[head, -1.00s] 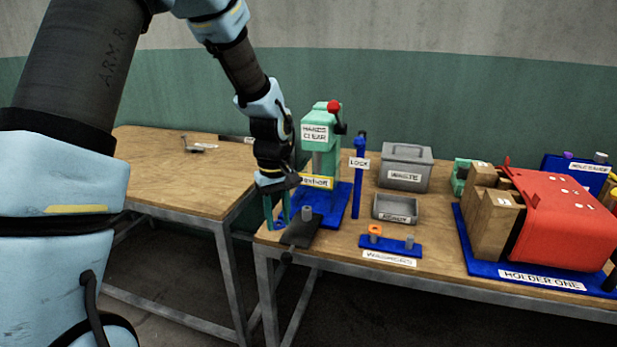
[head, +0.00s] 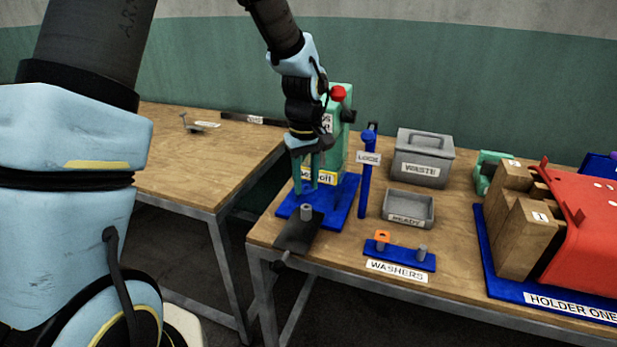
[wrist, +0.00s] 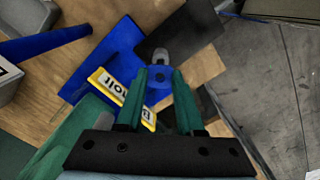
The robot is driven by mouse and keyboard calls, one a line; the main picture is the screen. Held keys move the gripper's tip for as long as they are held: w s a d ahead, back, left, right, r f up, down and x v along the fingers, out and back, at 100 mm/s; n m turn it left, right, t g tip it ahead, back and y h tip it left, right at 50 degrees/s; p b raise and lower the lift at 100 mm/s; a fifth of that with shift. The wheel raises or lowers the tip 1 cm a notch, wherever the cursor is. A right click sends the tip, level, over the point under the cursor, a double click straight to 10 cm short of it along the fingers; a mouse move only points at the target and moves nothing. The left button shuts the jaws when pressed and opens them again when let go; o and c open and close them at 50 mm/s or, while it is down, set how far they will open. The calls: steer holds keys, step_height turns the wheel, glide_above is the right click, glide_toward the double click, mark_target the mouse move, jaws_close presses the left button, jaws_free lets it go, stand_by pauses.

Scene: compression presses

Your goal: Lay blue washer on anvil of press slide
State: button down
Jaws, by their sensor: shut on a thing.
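My gripper (head: 304,190) is at the front of the green press (head: 338,110), its green fingers pointing down over the pulled-out black slide (head: 296,235). In the wrist view my gripper (wrist: 161,74) is shut on the blue washer (wrist: 157,92), whose dark hole shows between the fingers. The washer is not clear in the head view. The grey anvil (head: 306,212) stands upright on the slide, just below the fingertips. It also shows in the wrist view (wrist: 160,57), just beyond the washer. I cannot tell the exact height gap.
A blue lock post (head: 365,180) stands right of the press. A washers rack (head: 400,258) holds an orange washer (head: 382,237) on one of its pegs. A grey ready tray (head: 412,222), waste box (head: 423,160) and red holder (head: 585,235) stand further right.

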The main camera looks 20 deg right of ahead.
stand_by(0.4)
steer(key=shift+f+b, duration=1.6)
steer(key=shift+f, duration=0.75)
